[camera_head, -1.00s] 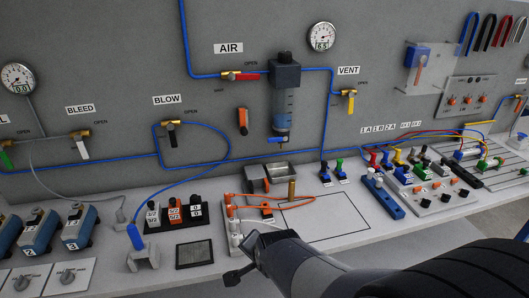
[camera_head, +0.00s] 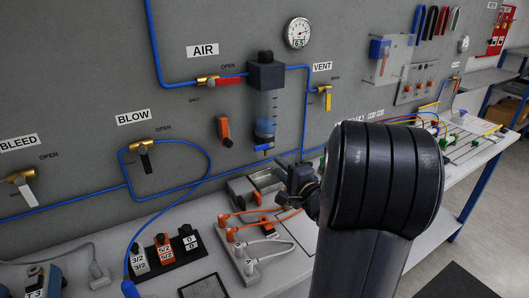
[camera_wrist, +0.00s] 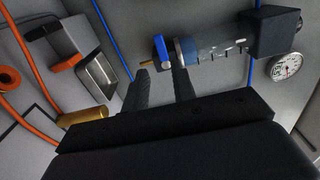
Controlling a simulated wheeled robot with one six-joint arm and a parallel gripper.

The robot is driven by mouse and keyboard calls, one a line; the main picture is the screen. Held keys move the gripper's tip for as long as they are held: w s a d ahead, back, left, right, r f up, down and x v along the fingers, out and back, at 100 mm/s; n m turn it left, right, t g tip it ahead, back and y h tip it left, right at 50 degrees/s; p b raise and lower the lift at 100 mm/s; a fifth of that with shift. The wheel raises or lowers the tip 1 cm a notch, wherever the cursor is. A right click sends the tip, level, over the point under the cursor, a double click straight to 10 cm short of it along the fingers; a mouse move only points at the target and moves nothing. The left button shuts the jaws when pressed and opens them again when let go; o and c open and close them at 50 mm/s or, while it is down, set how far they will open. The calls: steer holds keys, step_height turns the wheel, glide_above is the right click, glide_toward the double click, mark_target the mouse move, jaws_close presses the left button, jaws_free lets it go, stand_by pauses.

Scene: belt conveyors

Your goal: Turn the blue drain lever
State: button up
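The blue drain lever (camera_head: 263,147) sits at the bottom of the clear filter bowl (camera_head: 265,108), under its dark head, on the grey panel. In the wrist view the blue lever (camera_wrist: 161,46) lies just beyond my fingertips, at the end of the bowl (camera_wrist: 215,48). My gripper (camera_wrist: 160,72) is open, with a gap between its two dark fingers and nothing held. The right finger's tip overlaps the lever area in that view; I cannot tell whether it touches. In the head view my gripper (camera_head: 302,180) is lower right of the lever, partly hidden by my arm.
A metal tray (camera_head: 265,180) stands on the bench below the bowl. Blue air tubes run beside the bowl. An orange handle (camera_head: 224,130) is left of it, and the yellow VENT valve (camera_head: 327,98) is right. Orange hoses and a brass cylinder (camera_wrist: 82,118) lie nearby.

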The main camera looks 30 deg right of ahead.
mark_target(260, 149)
steer(key=w, duration=1)
steer(key=shift+w+a+p, duration=0.15)
steer(key=shift+a+p, duration=0.05)
steer(key=shift+p, duration=0.1)
jaws_close()
